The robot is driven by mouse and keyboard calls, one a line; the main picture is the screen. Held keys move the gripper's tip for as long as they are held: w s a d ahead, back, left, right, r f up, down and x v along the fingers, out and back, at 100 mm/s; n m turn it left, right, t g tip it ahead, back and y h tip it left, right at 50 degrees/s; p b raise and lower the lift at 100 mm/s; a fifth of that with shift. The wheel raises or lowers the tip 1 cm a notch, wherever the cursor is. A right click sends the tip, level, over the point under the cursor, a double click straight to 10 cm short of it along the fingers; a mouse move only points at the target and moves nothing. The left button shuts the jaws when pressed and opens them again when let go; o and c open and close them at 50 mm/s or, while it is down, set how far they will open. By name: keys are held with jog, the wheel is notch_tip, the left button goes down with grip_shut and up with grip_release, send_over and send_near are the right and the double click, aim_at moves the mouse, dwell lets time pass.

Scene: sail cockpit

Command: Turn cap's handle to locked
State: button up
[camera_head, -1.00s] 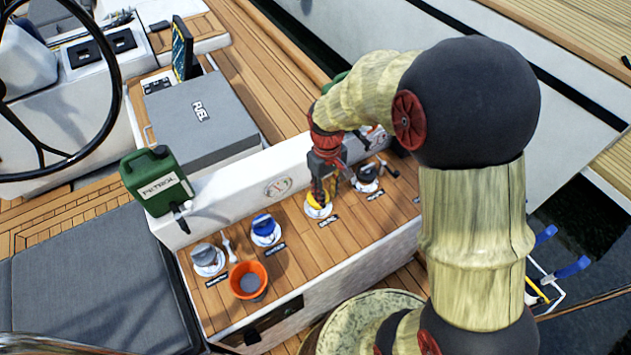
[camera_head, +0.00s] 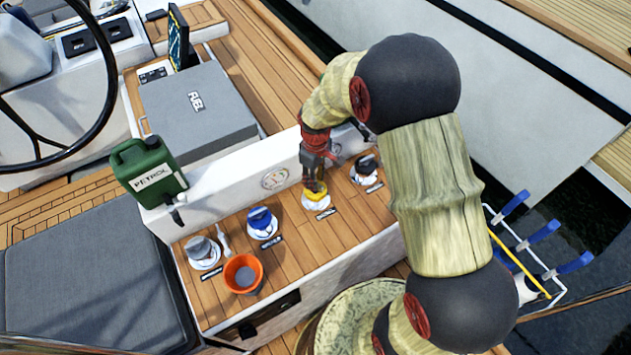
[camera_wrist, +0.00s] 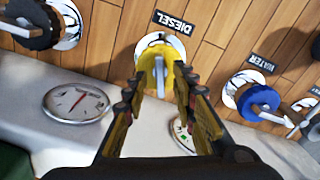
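The yellow cap (camera_head: 315,194) sits on a round white plate on the wooden panel; it also shows in the wrist view (camera_wrist: 176,55), beside the DIESEL label. Its narrow pale handle (camera_wrist: 160,75) points toward my wrist camera. My gripper (camera_head: 314,186) is right over this cap. In the wrist view its two fingers (camera_wrist: 158,84) stand apart on either side of the handle, with a visible gap; I see no clear grip. In the head view my gripper hides part of the cap.
The blue WATER cap (camera_head: 261,219), a grey cap (camera_head: 200,248) and a dark cap (camera_head: 366,166) share the panel. An orange bucket (camera_head: 243,274) stands at the front. A green petrol can (camera_head: 150,170) and a round gauge (camera_wrist: 77,102) are at the white wall.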

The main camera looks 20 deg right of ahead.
jog(key=shift+f, duration=0.25)
jog(key=shift+c, duration=0.7)
grip_shut()
